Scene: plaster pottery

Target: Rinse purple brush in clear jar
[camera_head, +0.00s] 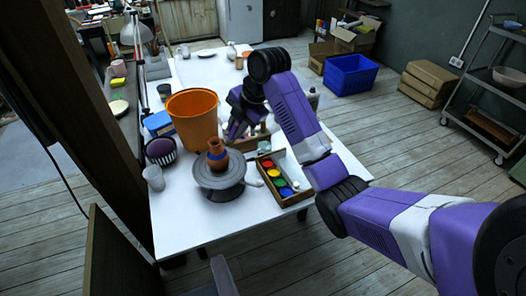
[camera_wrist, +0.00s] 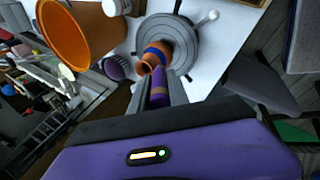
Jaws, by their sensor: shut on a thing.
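My gripper (camera_head: 232,136) hangs above the table, behind and right of the vase. In the wrist view my gripper (camera_wrist: 159,80) is shut on the purple brush (camera_wrist: 158,92), a slim purple thing between the fingers. Its tip is hard to make out, and the brush cannot be told apart in the head view. A pale, translucent-looking jar (camera_head: 153,177), seemingly the clear jar, stands at the table's left edge, apart from the gripper.
An orange vase with a blue band (camera_head: 217,155) stands on a grey turntable (camera_head: 222,188). A large orange bucket (camera_head: 193,118), a purple ribbed bowl (camera_head: 161,151) and a blue box (camera_head: 158,124) stand left. A paint tray (camera_head: 285,186) lies right. The table's front (camera_head: 190,228) is bare.

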